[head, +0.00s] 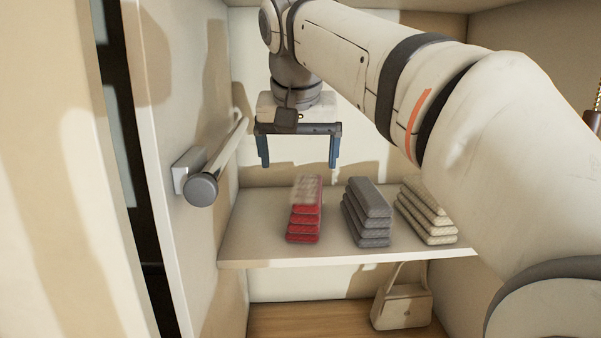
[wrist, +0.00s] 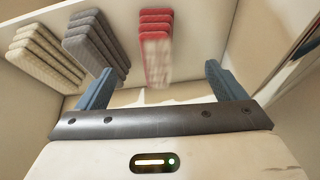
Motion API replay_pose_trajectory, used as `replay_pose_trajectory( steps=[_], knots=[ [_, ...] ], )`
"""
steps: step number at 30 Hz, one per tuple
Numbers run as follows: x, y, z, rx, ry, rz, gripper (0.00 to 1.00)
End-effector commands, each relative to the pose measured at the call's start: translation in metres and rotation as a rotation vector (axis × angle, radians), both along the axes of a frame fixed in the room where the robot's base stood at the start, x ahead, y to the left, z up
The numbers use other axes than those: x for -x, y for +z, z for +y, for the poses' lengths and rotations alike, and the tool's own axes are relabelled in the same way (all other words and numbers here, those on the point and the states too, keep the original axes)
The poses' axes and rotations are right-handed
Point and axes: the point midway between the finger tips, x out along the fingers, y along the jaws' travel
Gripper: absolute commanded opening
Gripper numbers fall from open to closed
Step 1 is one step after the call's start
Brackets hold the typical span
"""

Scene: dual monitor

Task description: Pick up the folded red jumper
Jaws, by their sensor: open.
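The folded red jumper (head: 303,222) lies on the shelf, at the left of three folded garments. Its layers are red, with a paler, whitish, blurred part at the top. In the wrist view the red jumper (wrist: 155,40) shows at the top, between the finger lines and beyond the fingertips. My gripper (head: 299,165) is open and empty, with its two blue fingers pointing down, above the red jumper and apart from it. In the wrist view my gripper (wrist: 160,80) also has its fingers spread wide with nothing between them.
A folded grey garment (head: 368,212) lies just right of the red one, and a folded cream garment (head: 428,212) right of that. The shelf (head: 255,228) is bare to the left. A bag (head: 402,306) sits below the shelf.

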Motion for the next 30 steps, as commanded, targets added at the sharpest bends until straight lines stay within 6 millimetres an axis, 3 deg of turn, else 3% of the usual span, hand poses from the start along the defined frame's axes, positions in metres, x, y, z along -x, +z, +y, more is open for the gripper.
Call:
replay_pose_trajectory(
  steps=[1, 3, 7, 22, 30],
  knots=[
    [-0.027, -0.021, -0.003, 0.007, -0.028, -0.007, 0.90],
    [-0.056, -0.042, -0.007, 0.011, -0.060, -0.036, 0.90],
    [-0.090, -0.067, -0.014, 0.012, -0.092, -0.073, 0.90],
    [-0.130, -0.116, -0.023, 0.011, -0.096, -0.080, 0.90],
    [-0.139, -0.135, -0.025, 0.010, -0.096, -0.085, 0.90]
  ],
)
